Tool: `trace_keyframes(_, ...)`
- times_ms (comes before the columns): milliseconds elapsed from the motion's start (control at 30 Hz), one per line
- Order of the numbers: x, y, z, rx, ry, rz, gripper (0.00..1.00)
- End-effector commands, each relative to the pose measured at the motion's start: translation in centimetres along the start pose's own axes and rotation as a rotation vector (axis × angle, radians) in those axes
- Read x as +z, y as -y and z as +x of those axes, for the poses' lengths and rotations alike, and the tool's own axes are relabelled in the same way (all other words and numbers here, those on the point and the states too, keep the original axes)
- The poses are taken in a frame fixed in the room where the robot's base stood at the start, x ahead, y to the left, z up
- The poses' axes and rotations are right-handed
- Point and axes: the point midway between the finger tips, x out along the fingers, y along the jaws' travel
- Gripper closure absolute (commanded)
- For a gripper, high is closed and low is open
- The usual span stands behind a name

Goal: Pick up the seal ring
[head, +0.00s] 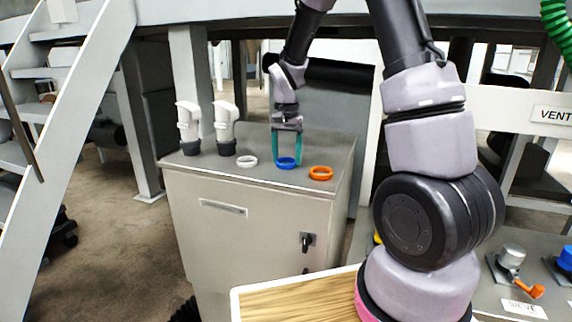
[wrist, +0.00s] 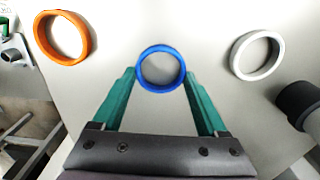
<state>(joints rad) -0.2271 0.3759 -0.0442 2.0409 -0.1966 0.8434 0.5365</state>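Three rings lie in a row on top of the grey cabinet: a white ring (head: 247,161), a blue ring (head: 286,163) and an orange ring (head: 321,173). In the wrist view the orange ring (wrist: 64,37) is at the left, the blue ring (wrist: 161,88) in the middle and the white ring (wrist: 258,56) at the right. My gripper (wrist: 160,80) has its green fingers spread, one on each side of the blue ring. I cannot tell whether the fingers touch the ring. The pictures do not show which ring is the seal ring.
Two white fittings with dark bases (head: 188,127) (head: 226,127) stand at the left on the cabinet (head: 240,230). A wooden board (head: 295,299) is in front. A stair (head: 75,85) is at the left. A bench with a valve (head: 512,256) is at the right.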

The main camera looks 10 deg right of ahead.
Motion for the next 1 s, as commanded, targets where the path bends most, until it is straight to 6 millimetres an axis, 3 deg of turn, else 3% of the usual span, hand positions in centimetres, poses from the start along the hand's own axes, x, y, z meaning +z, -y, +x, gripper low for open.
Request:
trace_keyframes(67,0.0,0.0,0.0,0.000,0.000,0.000,0.77)
trace_keyframes(367,0.0,0.0,-0.7,-0.001,-0.001,0.000,0.78)
trace_keyframes(800,-0.1,0.1,-8.6,-0.002,-0.002,0.000,0.78)
trace_keyframes(1000,0.0,0.0,-10.0,0.000,0.000,0.000,0.78)
